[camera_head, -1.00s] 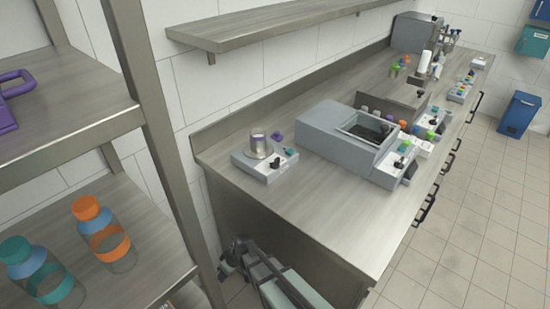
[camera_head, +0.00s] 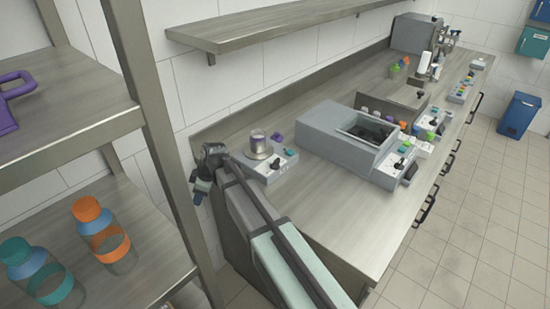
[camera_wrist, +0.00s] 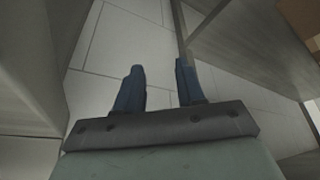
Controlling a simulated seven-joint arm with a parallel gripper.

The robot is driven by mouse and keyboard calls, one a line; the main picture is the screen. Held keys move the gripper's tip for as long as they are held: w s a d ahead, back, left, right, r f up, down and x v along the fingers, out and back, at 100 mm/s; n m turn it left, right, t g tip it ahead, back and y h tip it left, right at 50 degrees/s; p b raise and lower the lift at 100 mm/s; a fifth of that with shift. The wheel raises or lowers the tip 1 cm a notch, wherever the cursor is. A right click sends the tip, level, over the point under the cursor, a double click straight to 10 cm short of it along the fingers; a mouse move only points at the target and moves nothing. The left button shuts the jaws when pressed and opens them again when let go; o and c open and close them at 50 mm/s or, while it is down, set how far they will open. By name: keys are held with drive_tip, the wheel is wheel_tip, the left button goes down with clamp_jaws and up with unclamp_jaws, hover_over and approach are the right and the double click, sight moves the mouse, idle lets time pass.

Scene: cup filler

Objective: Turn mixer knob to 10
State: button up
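A small grey unit (camera_head: 270,174) with a metal cup (camera_head: 259,148) on it stands at the near left end of the counter. It has a black knob (camera_head: 276,163) and a teal button (camera_head: 290,153). It looks like the mixer, but no label or dial number is readable. A larger grey machine (camera_head: 330,130) with an open top and its own black knob stands to its right. My gripper (camera_head: 198,196) hangs off the counter's left end, left of the small unit and touching nothing. In the wrist view its two blue fingers (camera_wrist: 160,84) are apart and empty.
A metal shelf post (camera_head: 150,130) and shelves with bottles (camera_head: 100,228) stand close on the left. A wall shelf (camera_head: 270,28) hangs above the counter. More control panels (camera_head: 462,92) sit farther back.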

drive_tip(key=w+d+r+n+h, duration=0.1)
drive_tip(key=w+d+r+n, duration=0.2)
drive_tip(key=d+r, duration=0.45)
drive_tip(key=n+h, duration=0.4)
drive_tip(key=n, duration=0.3)
approach(275, 161)
drive_tip(key=shift+g, duration=0.4)
drive_tip(key=f, duration=0.8)
drive_tip(key=shift+w+d+f, duration=0.15)
drive_tip(key=shift+w+f, duration=0.2)
drive_tip(key=shift+w, duration=0.05)
clamp_jaws()
